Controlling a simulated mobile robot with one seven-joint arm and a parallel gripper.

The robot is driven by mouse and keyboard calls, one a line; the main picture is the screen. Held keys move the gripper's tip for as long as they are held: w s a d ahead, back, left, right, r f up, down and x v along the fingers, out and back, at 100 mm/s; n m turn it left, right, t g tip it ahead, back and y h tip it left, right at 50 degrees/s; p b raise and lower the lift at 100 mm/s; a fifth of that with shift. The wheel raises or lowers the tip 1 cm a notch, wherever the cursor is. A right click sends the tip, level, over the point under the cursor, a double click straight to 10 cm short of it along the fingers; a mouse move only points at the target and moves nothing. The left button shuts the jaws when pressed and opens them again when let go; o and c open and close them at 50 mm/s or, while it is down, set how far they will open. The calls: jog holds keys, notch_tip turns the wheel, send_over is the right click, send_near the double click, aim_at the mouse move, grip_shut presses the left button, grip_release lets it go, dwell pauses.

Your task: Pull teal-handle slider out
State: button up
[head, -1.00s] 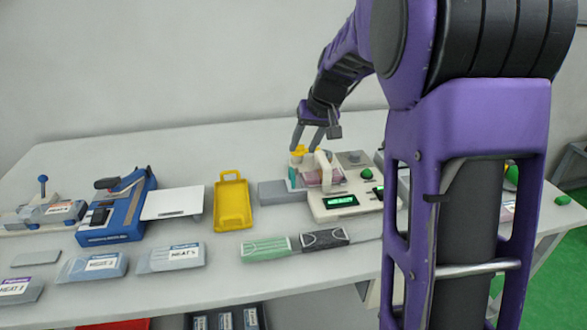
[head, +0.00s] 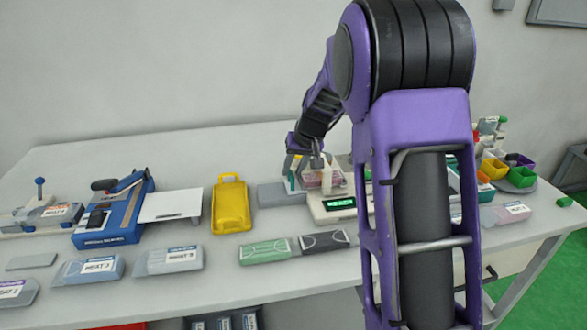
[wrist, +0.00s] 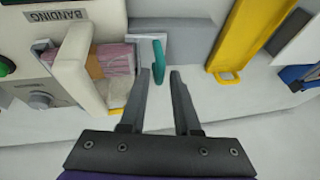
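In the head view the teal handle (head: 291,181) shows as a small patch at the machine's left side. My gripper (wrist: 160,75) is open, its two dark fingers apart. The handle's lower end appears in line with the gap between the fingertips; I cannot tell whether it is between them. In the head view my gripper (head: 304,161) is low beside the machine. Pinkish packs (wrist: 114,62) lie in the machine next to the handle.
A yellow tray (head: 232,207) stands left of the machine, with a blue device (head: 115,210) farther left. Green (head: 265,252) and dark (head: 324,241) packs lie in front. Coloured bins (head: 494,168) are at the right. Table between tray and packs is clear.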

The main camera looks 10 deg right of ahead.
grip_shut()
dwell(1.1)
